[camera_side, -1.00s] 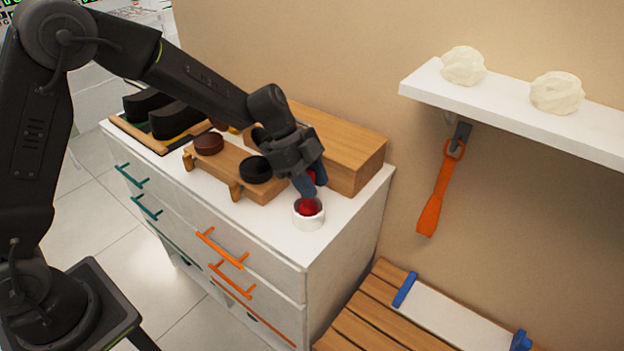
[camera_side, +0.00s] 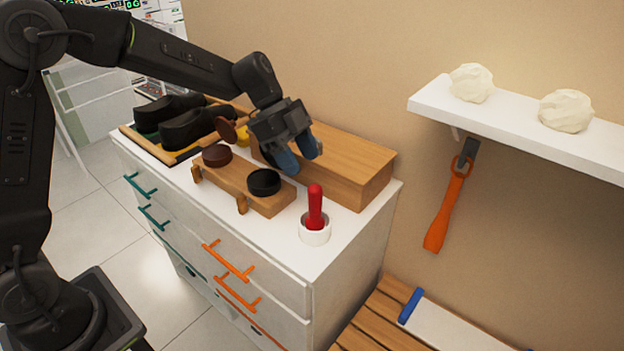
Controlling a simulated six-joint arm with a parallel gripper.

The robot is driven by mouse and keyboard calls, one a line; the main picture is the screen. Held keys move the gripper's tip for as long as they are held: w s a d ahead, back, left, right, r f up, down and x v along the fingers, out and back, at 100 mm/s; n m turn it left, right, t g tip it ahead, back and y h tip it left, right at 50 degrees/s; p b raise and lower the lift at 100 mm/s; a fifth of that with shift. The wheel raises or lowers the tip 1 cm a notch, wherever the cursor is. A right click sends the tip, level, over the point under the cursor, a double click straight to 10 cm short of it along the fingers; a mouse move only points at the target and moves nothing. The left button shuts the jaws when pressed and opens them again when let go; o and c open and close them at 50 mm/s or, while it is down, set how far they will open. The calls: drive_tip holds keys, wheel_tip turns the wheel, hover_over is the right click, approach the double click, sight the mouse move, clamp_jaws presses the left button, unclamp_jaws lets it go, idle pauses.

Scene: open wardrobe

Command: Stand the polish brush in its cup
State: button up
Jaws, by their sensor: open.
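The polish brush, with a red handle (camera_side: 315,205), stands upright in the white cup (camera_side: 314,236) near the front right corner of the dresser top. Its lower end is hidden inside the cup. My gripper (camera_side: 296,160) is open and empty, with blue fingertips. It is above and to the left of the brush, apart from it, over the area between the wooden stand and the wooden box.
A low wooden stand (camera_side: 225,182) holds a brown tin (camera_side: 217,155) and a black tin (camera_side: 264,182). A wooden box (camera_side: 345,165) stands behind. Black shoes (camera_side: 190,128) sit in a tray at the left. An orange shoehorn (camera_side: 449,205) hangs under a white shelf (camera_side: 520,122).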

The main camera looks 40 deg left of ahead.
drive_tip(key=s+a+r+n+t+y, duration=0.1)
drive_tip(key=s+a+r+n+y, duration=0.1)
drive_tip(key=s+r+n, duration=0.35)
drive_tip(key=s+a+r+n+t+y, duration=0.1)
drive_tip(key=s+a+r+n+y, duration=0.15)
drive_tip(key=s, duration=0.55)
drive_tip(key=s+a+f+n+t+y, duration=0.1)
drive_tip(key=s+a+n+t+y, duration=0.1)
drive_tip(key=s+n, duration=0.7)
drive_tip(key=s+t, duration=0.1)
drive_tip(key=s, duration=0.1)
drive_tip(key=shift+s+a+f, duration=0.15)
drive_tip(key=shift+s+a, duration=0.1)
drive_tip(key=shift+s, duration=0.05)
drive_tip(key=shift+c, duration=0.3)
